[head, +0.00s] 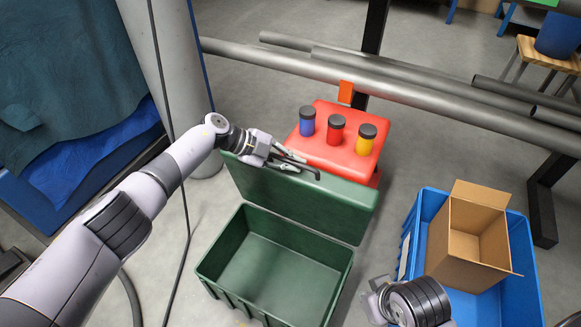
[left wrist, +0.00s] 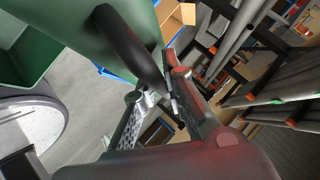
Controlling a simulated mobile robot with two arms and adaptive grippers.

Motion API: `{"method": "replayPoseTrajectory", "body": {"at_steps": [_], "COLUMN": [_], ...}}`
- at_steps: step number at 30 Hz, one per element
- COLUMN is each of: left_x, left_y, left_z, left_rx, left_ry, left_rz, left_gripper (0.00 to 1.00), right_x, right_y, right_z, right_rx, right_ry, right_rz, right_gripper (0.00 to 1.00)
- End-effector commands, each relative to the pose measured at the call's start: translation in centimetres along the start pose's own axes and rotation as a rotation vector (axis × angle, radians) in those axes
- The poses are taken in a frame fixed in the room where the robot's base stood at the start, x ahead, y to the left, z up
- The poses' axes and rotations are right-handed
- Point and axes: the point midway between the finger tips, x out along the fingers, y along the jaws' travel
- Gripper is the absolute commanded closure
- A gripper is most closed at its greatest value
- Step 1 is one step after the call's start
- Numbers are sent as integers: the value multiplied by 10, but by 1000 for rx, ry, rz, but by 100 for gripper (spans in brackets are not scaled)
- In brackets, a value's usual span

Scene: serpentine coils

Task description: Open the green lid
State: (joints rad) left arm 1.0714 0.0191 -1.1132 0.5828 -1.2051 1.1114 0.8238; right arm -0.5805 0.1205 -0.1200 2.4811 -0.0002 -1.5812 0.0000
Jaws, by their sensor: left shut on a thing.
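The green lid (head: 310,205) stands raised at the back edge of the green box (head: 232,292), whose empty inside shows. In the left wrist view the lid (left wrist: 75,25) fills the upper left. My left gripper (head: 288,162) is at the lid's upper edge, shut on its dark handle (head: 305,167). The handle also shows as a dark bar in the left wrist view (left wrist: 128,45). My right gripper (head: 374,297) is low in the head view, right of the box and apart from the lid; its fingers are too unclear to read.
A red stool (head: 345,158) behind the lid carries a blue jar (head: 307,123), a red jar (head: 336,131) and a yellow jar (head: 366,141). A blue crate (head: 517,265) with a cardboard box (head: 465,240) stands right. Grey pipes (head: 400,88) cross behind.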

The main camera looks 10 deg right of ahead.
Motion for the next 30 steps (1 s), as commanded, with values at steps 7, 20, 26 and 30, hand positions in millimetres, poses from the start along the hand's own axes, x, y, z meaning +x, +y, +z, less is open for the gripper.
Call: {"method": "replayPoseTrajectory", "body": {"at_steps": [7,20,26,30], "left_x": [-1,0,0,0], "left_y": [-1,-1,0,0], "left_z": [0,0,0,0], "left_rx": [4,2,1,1], "left_ry": [-1,0,0,0], "left_rz": [0,0,1,1], "left_gripper": [100,72,69,69], "right_x": [0,1,1,1], "right_y": [0,0,0,0], "right_z": [0,0,0,-1], "right_rx": [0,0,0,1], "right_ry": [0,-1,0,2], "right_rz": [0,0,0,-1], "right_gripper": [100,100,100,100]}}
